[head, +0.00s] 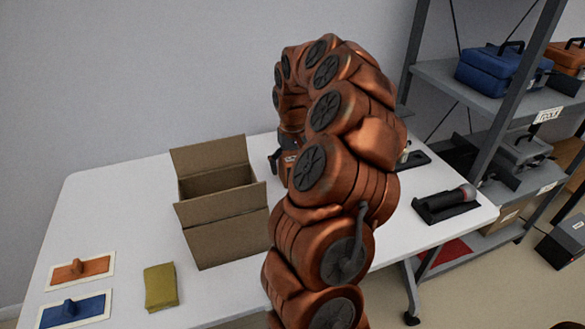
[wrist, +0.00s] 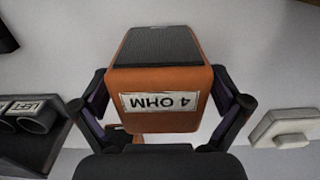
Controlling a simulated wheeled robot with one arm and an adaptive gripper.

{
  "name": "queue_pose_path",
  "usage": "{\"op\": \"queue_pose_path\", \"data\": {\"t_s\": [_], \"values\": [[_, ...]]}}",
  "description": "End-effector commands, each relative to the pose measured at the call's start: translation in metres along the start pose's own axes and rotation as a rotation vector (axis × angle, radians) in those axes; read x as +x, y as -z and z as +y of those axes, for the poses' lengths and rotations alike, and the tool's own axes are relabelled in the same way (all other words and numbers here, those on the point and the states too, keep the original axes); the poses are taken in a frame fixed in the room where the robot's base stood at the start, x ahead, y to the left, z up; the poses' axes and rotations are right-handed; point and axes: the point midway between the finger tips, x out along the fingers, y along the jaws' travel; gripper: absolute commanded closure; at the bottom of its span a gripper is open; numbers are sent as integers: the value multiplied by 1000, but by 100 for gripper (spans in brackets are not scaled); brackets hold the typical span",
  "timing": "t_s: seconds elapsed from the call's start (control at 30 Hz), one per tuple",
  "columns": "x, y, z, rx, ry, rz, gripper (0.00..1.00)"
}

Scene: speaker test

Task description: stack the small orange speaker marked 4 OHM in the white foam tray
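The small orange speaker (wrist: 160,75) fills the middle of the wrist view. It has a dark grille face and a white label reading 4 OHM, upside down in this picture. The fingers of my gripper (wrist: 160,72) lie along both its sides and appear to touch it; whether it is clear of the table I cannot tell. I cannot make out the white foam tray for certain in either view.
An open cardboard box (head: 226,240) stands on the white table (head: 120,200). A black holder (head: 445,206) is at right, beside shelves. A holder marked LEFT (wrist: 38,135) flanks the gripper.

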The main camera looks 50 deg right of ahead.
Motion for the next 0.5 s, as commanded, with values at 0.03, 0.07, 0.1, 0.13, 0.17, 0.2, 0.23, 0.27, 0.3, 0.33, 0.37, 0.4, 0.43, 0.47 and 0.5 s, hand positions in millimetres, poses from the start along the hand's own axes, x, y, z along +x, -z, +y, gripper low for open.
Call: {"op": "queue_pose_path", "data": {"t_s": [0.03, 0.07, 0.1, 0.13, 0.17, 0.2, 0.23, 0.27, 0.3, 0.33, 0.37, 0.4, 0.43, 0.47, 0.5], "values": [[0, 0, 0, 0, 0, 0, 8], [0, 0, 0, 0, 0, 0, 11], [0, 0, 0, 0, 0, -1, 16], [0, 0, 0, 0, 0, -1, 19], [0, 0, 0, 0, 0, -1, 22], [0, 0, 0, -1, 0, -1, 26], [0, 0, 0, -1, 0, -1, 29], [0, 0, 0, -1, 0, -1, 32], [0, 0, 0, -1, 0, -1, 36], [0, 0, 0, -1, 0, -1, 40], [0, 0, 0, -1, 0, -1, 43], [0, 0, 0, -1, 0, -1, 47], [0, 0, 0, -1, 0, -1, 50], [0, 0, 0, -1, 0, -1, 53], [0, 0, 0, -1, 0, -1, 57]]}}
